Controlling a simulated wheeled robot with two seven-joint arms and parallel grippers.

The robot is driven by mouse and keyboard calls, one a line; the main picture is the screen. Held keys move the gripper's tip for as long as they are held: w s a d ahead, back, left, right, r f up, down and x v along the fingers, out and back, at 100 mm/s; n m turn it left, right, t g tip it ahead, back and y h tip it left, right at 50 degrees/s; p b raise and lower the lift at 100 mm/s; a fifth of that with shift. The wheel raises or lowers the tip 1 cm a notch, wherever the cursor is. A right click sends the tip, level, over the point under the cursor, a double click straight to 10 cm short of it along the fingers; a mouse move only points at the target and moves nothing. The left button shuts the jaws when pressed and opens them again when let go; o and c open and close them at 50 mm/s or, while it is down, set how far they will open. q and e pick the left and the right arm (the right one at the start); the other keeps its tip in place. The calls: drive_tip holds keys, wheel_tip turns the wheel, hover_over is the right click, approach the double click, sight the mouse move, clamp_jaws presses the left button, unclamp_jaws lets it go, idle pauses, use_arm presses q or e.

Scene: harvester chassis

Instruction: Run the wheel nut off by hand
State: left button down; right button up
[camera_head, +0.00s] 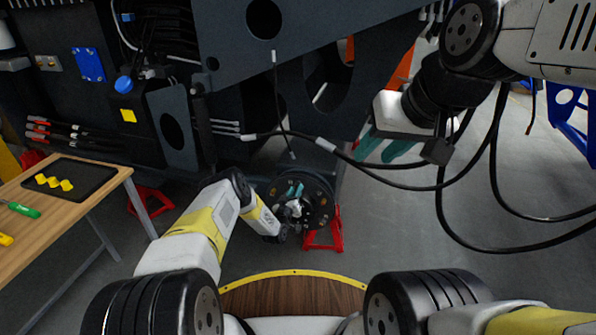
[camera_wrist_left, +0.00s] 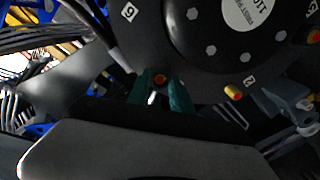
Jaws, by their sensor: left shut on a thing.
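The dark round wheel hub (camera_head: 318,203) sits low under the chassis. In the left wrist view its face (camera_wrist_left: 205,55) shows numbered labels, grey hex heads and a few orange-yellow tipped studs. My left gripper (camera_head: 293,192) is at the hub's left part; its teal fingers (camera_wrist_left: 163,92) are closed around the wheel nut (camera_wrist_left: 160,79), whose reddish-orange end shows between the tips. The fingers hide much of the nut, and its thread cannot be seen. My right gripper (camera_head: 385,148) hangs to the right of the hub, teal fingers apart, with nothing visible between them.
A red stand (camera_head: 326,232) is beneath the hub. Black cables (camera_head: 400,187) loop near my right gripper. A wooden bench (camera_head: 75,215) with a black tray (camera_head: 70,180) and a green-handled tool (camera_head: 20,209) stands at left. The floor right of the hub is clear.

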idle(0.4)
use_arm(q)
drive_tip(key=shift+v, duration=1.45)
drive_tip(key=shift+s, duration=0.1)
drive_tip(key=shift+v, duration=2.45)
